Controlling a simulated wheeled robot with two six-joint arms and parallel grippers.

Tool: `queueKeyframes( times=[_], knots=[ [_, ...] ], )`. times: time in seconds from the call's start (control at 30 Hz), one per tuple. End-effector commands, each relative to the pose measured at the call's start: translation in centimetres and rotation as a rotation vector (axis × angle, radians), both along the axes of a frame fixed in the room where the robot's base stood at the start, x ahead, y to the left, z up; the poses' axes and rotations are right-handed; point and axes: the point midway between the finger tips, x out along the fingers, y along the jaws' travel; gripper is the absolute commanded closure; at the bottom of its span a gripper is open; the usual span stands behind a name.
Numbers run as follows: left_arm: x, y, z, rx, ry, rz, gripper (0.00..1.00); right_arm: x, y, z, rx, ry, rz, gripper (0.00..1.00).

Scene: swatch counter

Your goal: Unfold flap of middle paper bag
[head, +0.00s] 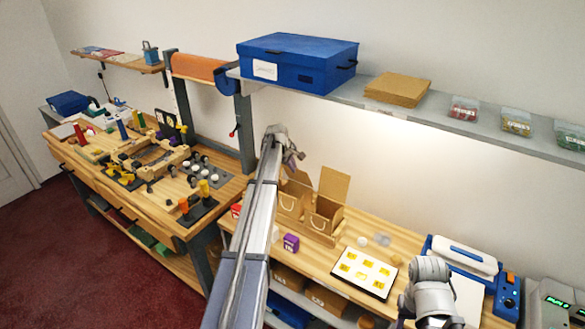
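Brown paper bags stand in a low wooden holder (318,236) on the right-hand counter. One bag (323,214) has a tall flap (334,184) standing up at its back and a pale handle on its front. Another bag (291,203) with a pale handle stands to its left, partly behind my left arm. Whether a further bag is hidden there I cannot tell. My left gripper (291,160) is above and behind the left bag, near the wall. Its fingers are too small to read. My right arm shows at the lower right, but its fingers do not show.
A blue and white machine (468,262) stands to the right. A shelf (400,113) with a blue box (298,62) hangs above. A cluttered workbench (150,170) is at left.

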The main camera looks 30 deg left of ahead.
Motion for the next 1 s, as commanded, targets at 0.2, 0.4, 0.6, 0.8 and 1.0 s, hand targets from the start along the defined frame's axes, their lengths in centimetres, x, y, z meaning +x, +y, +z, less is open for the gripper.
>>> queueKeyframes(
  times=[0.2,0.4,0.6,0.8,1.0],
  knots=[
    [0.01,0.01,0.02,0.000,-0.001,0.000,1.00,0.00,0.00,0.01,0.000,0.000,0.000,0.50],
    [0.02,0.02,0.02,0.000,-0.002,0.000,1.00,0.00,0.00,0.01,0.000,0.000,0.000,0.50],
    [0.02,0.03,0.02,0.000,-0.002,0.000,1.00,0.00,0.00,0.01,0.000,0.000,0.000,0.50],
    [0.02,0.03,0.02,0.000,-0.002,0.000,1.00,0.00,0.00,0.01,0.000,0.000,0.000,0.50],
    [0.02,0.02,0.03,0.000,-0.002,0.000,0.88,0.00,0.00,0.01,0.000,0.000,0.000,0.50]
  ],
)
